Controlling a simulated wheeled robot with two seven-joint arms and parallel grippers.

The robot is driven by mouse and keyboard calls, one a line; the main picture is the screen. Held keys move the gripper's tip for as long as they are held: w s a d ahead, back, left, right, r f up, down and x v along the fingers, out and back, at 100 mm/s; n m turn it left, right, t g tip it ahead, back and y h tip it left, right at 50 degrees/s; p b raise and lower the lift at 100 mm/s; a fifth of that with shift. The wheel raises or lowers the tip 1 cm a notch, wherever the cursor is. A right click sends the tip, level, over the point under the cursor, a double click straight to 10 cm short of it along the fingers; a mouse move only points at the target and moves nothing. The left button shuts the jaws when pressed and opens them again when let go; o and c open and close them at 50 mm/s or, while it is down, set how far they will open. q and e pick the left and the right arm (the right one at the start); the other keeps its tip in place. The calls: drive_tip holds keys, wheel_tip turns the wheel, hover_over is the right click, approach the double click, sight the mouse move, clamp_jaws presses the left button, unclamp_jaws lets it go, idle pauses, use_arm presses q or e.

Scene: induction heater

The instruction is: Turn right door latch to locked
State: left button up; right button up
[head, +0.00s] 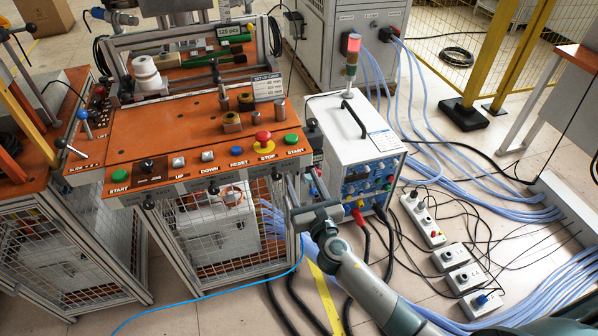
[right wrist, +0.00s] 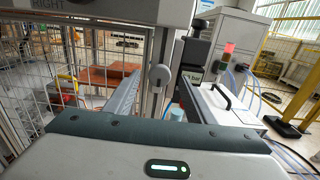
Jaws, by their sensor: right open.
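The right door latch shows in the right wrist view as a small grey knob (right wrist: 160,76) on a pale upright post, with a short stem below it. A "RIGHT" label (right wrist: 46,3) is partly visible at the upper left. My right gripper (right wrist: 165,88) is open, with one finger on each side of the knob in the picture. I cannot tell whether either finger touches it. In the head view my right gripper (head: 312,196) is by the right front corner of the orange bench (head: 190,140). The latch is not clear there. My left gripper is not in view.
A mesh door (head: 265,235) is under the bench front. A white power unit (head: 350,140) with a signal light (head: 352,58) stands close to the right of the gripper. Cables (head: 372,245), power strips (head: 424,220) and blue hoses cover the floor at right.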

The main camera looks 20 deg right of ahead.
sight(299, 173)
drive_tip(key=shift+w, duration=1.75)
drive_tip(key=c, duration=1)
